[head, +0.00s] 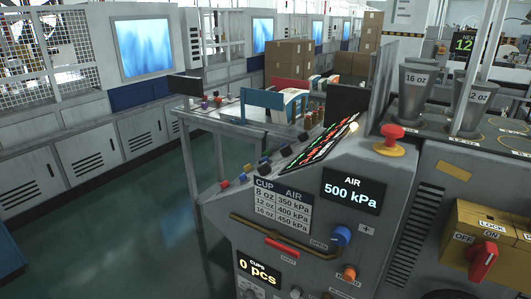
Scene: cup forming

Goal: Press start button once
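A grey cup-forming machine (385,215) fills the right half of the head view. No button with a readable "start" label shows. A red mushroom button (392,132) sits on a yellow base on top of the machine. A blue knob (341,236) is beside a "+" mark, and an orange knob (349,272) is below it. A blue-grey button (295,292) is cut by the bottom edge. The air display (352,190) reads 500 kPa, and the cups display (259,269) reads 0 pcs. Neither gripper is in view.
A table of pressures (284,205) lists 8, 12 and 16 oz. A yellow lockout box (488,235) with a red switch (482,262) is at right. Grey cup forms (414,92) stand on the machine. Cardboard boxes (290,60) are behind. Open floor (120,240) lies at left.

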